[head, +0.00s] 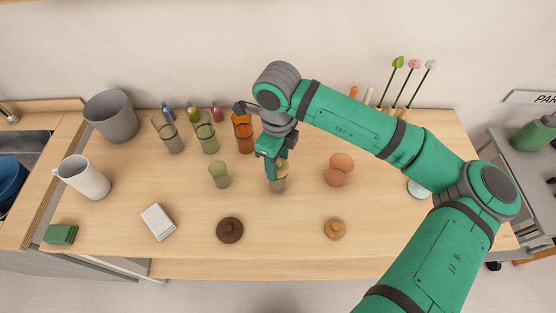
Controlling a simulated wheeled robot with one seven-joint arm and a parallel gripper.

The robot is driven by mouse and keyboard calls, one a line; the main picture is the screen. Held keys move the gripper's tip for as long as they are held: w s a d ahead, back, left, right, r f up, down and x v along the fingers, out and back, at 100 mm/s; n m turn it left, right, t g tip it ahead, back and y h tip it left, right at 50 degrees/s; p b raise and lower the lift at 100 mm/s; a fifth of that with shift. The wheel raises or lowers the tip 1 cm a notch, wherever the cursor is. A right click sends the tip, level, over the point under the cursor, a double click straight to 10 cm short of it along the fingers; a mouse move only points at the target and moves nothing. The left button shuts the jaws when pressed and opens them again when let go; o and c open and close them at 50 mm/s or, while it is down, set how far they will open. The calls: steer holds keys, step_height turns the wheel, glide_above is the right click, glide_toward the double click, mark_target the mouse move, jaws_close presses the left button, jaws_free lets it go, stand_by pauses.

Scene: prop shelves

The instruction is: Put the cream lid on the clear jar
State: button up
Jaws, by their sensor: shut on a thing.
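My gripper (278,172) points down near the middle of the table and is shut on the cream lid (282,168). Only part of the lid shows beside the fingers. The clear jar (279,185) stands upright directly below, its upper part hidden by my gripper and the lid. I cannot tell whether the lid touches the jar's rim or is just above it.
A green jar (219,176) stands left, terracotta pieces (339,170) right. A dark brown lid (229,230) and a tan lid (334,229) lie in front. Tall glasses, including an amber one (242,133), stand behind. The table's front middle is clear.

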steer(key=shift+f, duration=0.6)
stand_by(1.1)
steer(key=o, duration=1.1)
step_height(320, 180, up, 11)
steer(key=shift+f, duration=0.1)
